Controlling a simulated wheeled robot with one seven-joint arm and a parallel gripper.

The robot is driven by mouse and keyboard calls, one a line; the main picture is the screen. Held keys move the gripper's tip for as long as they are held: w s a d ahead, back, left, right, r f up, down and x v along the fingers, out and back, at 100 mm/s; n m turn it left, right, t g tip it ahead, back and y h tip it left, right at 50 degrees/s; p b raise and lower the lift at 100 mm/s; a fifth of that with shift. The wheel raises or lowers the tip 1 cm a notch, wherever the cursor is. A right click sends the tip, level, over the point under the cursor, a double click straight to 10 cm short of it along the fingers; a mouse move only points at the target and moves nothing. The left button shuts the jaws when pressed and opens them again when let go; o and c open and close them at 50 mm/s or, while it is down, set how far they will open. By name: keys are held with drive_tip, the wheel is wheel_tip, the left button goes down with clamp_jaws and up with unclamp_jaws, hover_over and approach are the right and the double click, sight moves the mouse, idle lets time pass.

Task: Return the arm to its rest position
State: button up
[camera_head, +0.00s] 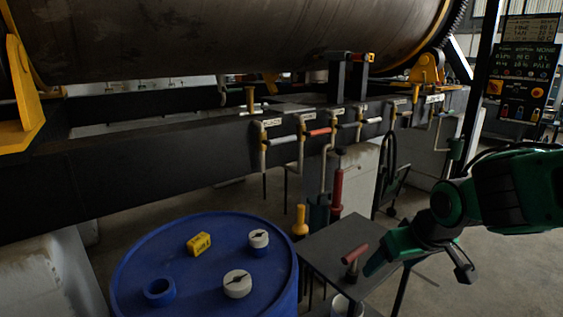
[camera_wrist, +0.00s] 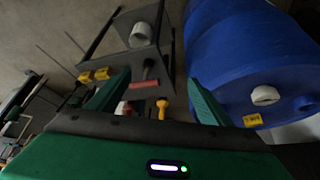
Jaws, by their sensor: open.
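My green and black arm reaches in from the right in the head view. My gripper (camera_head: 420,268) is at its end, with its two fingers spread apart and nothing visibly held between them. It is close to the right side of a small dark table (camera_head: 335,243). In the wrist view both green fingers of my gripper (camera_wrist: 157,95) show wide apart. A red-handled tool (camera_head: 354,254) stands on the table just left of the nearer finger; in the wrist view it shows beyond the fingers (camera_wrist: 148,70). I cannot tell the exact gap between finger and tool.
A blue drum (camera_head: 140,250) stands left of the table, bearing white caps (camera_head: 237,284), a blue ring (camera_head: 159,292) and a yellow block (camera_head: 199,244). Behind run a dark beam (camera_head: 130,165) with several valve handles and a large cylinder (camera_head: 220,35). A control panel (camera_head: 525,70) hangs upper right.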

drive_tip(key=s+d+m+g, duration=0.2)
drive_tip(key=s+d+m, duration=0.2)
drive_tip(key=s+d, duration=0.4)
drive_tip(key=s+d+m+g, duration=0.3)
drive_tip(key=s+d, duration=0.5)
drive_tip(key=s, duration=0.5)
drive_tip(key=shift+s+d+f+m+g+h, duration=0.15)
drive_tip(key=shift+d+f+m+g+h, duration=0.2)
drive_tip(key=shift+m, duration=0.55)
drive_tip(key=shift+r, duration=0.1)
drive_tip(key=shift+w+a+f, duration=0.1)
drive_tip(key=shift+w+f, duration=0.15)
drive_tip(key=shift+w, duration=0.4)
